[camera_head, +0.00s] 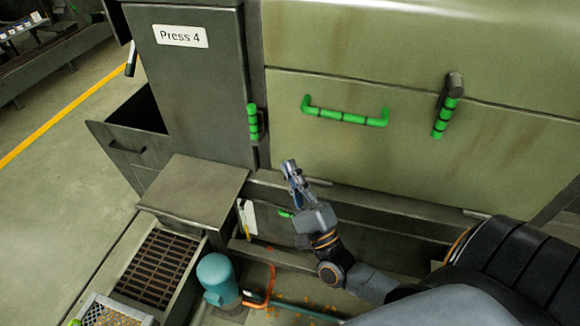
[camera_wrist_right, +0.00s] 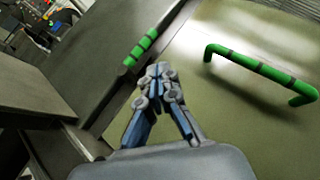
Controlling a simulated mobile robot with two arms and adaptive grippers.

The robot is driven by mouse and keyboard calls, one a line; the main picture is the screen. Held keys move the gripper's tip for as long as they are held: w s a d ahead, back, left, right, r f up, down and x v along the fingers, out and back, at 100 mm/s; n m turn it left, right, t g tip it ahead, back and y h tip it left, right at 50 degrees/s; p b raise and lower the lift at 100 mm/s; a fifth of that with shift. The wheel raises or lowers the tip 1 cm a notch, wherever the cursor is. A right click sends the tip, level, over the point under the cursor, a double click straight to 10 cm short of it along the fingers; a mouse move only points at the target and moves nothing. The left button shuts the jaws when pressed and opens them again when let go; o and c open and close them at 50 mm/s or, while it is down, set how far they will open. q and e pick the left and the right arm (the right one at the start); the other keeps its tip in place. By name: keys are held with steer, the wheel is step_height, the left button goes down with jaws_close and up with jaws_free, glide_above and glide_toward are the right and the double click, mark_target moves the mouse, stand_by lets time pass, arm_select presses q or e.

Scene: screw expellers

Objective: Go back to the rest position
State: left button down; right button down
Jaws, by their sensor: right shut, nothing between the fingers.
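My right gripper (camera_head: 291,170) is shut and empty in the head view. It is in front of the lower edge of the green press panel (camera_head: 400,165), below the horizontal green handle (camera_head: 345,116). The wrist view shows the fingertips (camera_wrist_right: 160,72) together, with nothing between them. There the green handle (camera_wrist_right: 260,70) is to the right of the gripper, apart from it. A vertical green handle (camera_wrist_right: 143,46) is just above the fingertips in the picture. My left gripper is in neither view.
The cabinet marked Press 4 (camera_head: 190,90) stands at the left, with an open bin (camera_head: 135,140) beside it. Another green handle (camera_head: 442,115) is on the panel's right. A teal motor (camera_head: 216,275), copper pipe (camera_head: 267,285) and floor grate (camera_head: 153,268) lie low. Free floor (camera_head: 60,200) is at far left.

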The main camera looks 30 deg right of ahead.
stand_by(0.3)
step_height(320, 180, down, 22)
steer(key=w+a+f+n+g+y, duration=0.1)
steer(key=w+n+g+y, duration=0.1)
steer(key=n+g, duration=0.6)
steer(key=s+f+n+g+b, duration=0.15)
steer(key=s+f+n, duration=0.25)
steer(key=f, duration=0.5)
steer(key=s+f+n+g, duration=0.3)
steer(key=f+n, duration=0.1)
steer(key=f, duration=0.5)
steer(key=s+a+f+n+g, duration=0.2)
steer(key=s+f+n+g, duration=0.35)
steer(key=s+f, duration=0.8)
steer(key=s+f+n+g, duration=0.2)
steer(key=s+f+g, duration=0.1)
steer(key=s, duration=0.5)
steer(key=s+f+n+g+h, duration=0.1)
steer(key=s+f+n+g, duration=0.2)
steer(key=s, duration=0.6)
steer(key=shift+s+f+b, duration=0.15)
steer(key=shift+f+b, duration=0.2)
steer(key=shift+f, duration=0.5)
steer(key=shift+a, duration=0.1)
